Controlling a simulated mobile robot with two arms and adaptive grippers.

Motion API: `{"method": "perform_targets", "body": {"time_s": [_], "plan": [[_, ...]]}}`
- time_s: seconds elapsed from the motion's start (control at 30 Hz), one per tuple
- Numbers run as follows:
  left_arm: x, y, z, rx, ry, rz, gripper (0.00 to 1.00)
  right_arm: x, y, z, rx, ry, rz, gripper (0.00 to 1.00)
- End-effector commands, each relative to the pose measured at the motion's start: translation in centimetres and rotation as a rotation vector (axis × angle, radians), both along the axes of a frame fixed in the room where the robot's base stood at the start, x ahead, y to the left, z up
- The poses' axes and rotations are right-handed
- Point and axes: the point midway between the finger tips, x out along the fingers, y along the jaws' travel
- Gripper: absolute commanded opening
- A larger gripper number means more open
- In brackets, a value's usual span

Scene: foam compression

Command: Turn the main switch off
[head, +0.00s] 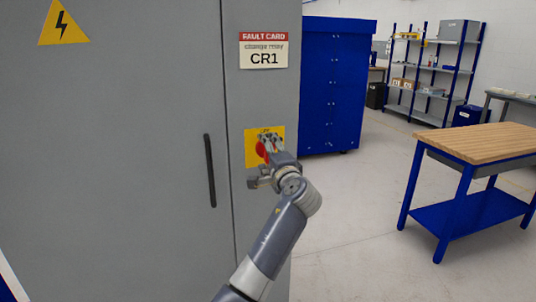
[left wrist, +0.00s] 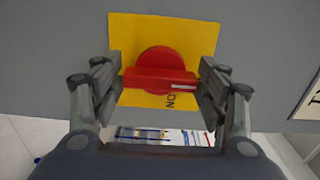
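The main switch is a red rotary knob with a bar handle (left wrist: 155,82) on a yellow plate (left wrist: 205,38). The handle lies level in the left wrist view, with a white mark near its right end and rotated "ON" lettering beside it. In the head view the red knob (head: 260,149) is partly hidden by my gripper; "OFF" lettering shows at the top of the plate (head: 250,158). My left gripper (left wrist: 160,85) is at the switch, its fingers spread wide on either side of the handle, close to its ends. Contact is unclear. My right gripper is not in view.
The switch is on a grey cabinet (head: 110,130) with a black door handle (head: 210,170) and a fault card (head: 264,50) reading CR1. A blue cabinet (head: 335,85), a wood-topped workbench (head: 485,143) and shelves (head: 430,75) stand right. The floor between is clear.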

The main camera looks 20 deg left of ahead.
Motion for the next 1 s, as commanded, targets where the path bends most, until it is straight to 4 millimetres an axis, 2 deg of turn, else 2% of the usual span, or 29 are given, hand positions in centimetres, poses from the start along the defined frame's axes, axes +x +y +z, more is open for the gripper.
{"method": "perform_targets", "body": {"time_s": [0.4,0.53,0.67,1.0], "plan": [[-0.1,0.0,0.0,0.003,0.001,0.000,0.83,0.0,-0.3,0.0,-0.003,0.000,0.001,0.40],[-0.7,-0.6,0.0,0.003,0.001,-0.001,0.83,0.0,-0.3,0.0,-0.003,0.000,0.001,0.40],[-2.4,-1.8,0.0,0.001,-0.001,-0.003,0.83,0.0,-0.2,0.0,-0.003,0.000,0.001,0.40],[-8.2,-5.6,-0.1,0.001,0.002,-0.002,0.83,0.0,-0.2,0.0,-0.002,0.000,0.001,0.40]]}}
